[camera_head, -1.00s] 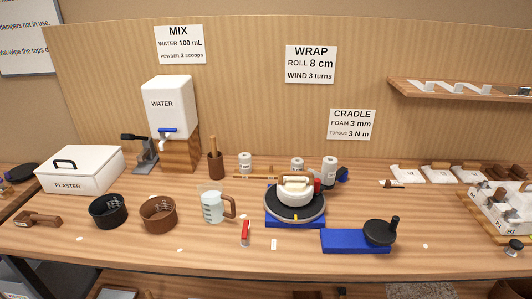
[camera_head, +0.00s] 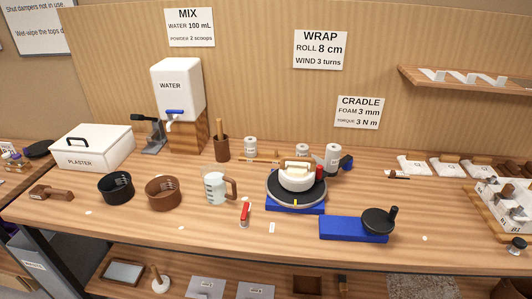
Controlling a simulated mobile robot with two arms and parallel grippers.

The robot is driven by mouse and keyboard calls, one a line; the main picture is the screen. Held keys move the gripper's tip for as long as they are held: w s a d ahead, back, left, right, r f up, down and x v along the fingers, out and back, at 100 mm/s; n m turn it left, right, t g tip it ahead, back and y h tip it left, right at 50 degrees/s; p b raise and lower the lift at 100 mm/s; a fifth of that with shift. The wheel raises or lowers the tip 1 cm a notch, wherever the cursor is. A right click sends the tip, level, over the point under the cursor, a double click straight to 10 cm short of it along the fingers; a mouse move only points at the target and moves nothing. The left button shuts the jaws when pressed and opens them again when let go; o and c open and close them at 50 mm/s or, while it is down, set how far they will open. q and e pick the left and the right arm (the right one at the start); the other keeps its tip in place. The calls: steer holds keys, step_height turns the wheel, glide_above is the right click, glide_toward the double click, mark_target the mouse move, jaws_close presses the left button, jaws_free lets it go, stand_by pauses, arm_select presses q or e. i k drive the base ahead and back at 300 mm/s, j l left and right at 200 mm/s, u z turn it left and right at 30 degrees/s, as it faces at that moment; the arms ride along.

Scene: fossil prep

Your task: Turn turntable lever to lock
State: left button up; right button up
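The turntable (camera_head: 276,197) is a dark round disc on a blue base (camera_head: 290,209), right of the middle of the bench. A white, ring-like piece with a cream block on top (camera_head: 296,180) sits on the disc. A red upright part (camera_head: 319,173) shows at the disc's back right edge; it may be the lever, but I cannot tell whether it is locked. A yellow mark (camera_head: 295,202) is at the disc's front. Neither of my grippers is in view.
Brown (camera_head: 163,193) and black (camera_head: 116,187) bowls stand further left. The front bench strip is mostly clear.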

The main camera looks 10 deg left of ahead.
mark_target(244, 218)
steer(key=i+l+u, duration=0.15)
steer(key=l+u, duration=0.2)
steer(key=l, duration=0.6)
steer(key=l+u, duration=0.3)
steer(key=l, duration=0.7)
steer(key=l+u, duration=0.35)
steer(key=l, duration=0.65)
